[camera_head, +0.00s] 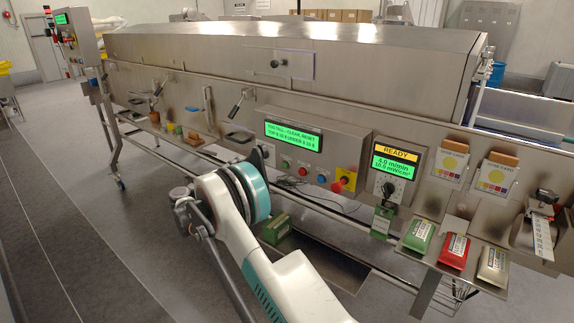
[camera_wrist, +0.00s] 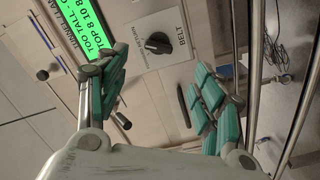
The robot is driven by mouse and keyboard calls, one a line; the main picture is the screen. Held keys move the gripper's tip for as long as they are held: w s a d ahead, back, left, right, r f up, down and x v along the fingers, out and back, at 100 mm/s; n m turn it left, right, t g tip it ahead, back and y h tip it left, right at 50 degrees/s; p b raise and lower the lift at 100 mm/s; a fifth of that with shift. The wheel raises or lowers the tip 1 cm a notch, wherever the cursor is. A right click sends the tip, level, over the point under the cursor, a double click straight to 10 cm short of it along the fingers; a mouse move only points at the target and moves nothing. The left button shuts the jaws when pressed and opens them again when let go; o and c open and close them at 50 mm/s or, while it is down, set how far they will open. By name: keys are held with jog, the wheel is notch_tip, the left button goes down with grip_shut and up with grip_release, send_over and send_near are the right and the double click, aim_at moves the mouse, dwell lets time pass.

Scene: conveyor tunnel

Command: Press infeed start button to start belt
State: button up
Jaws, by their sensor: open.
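The grey control box (camera_head: 317,143) on the tunnel's front has a green display (camera_head: 293,136), a row of small coloured buttons (camera_head: 303,167) and a red stop knob on yellow (camera_head: 344,180). The labels are too small to tell which button is infeed start. My gripper (camera_wrist: 160,68) is open and empty in the wrist view. Between its teal fingers show the black BELT knob (camera_wrist: 158,43) and bare panel; whether it touches the panel cannot be told. The green display also shows in the wrist view (camera_wrist: 75,30), reading TOO TALL. My arm hides part of the lower panel in the head view.
A second control box (camera_head: 64,35) with a green display stands at the far left. A READY display unit (camera_head: 395,170) stands right of the box. Green (camera_head: 419,236), red (camera_head: 455,250) and pale (camera_head: 493,263) packs lie at lower right. Floor at left is clear.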

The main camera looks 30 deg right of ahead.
dwell(0.3)
grip_shut()
dwell(1.3)
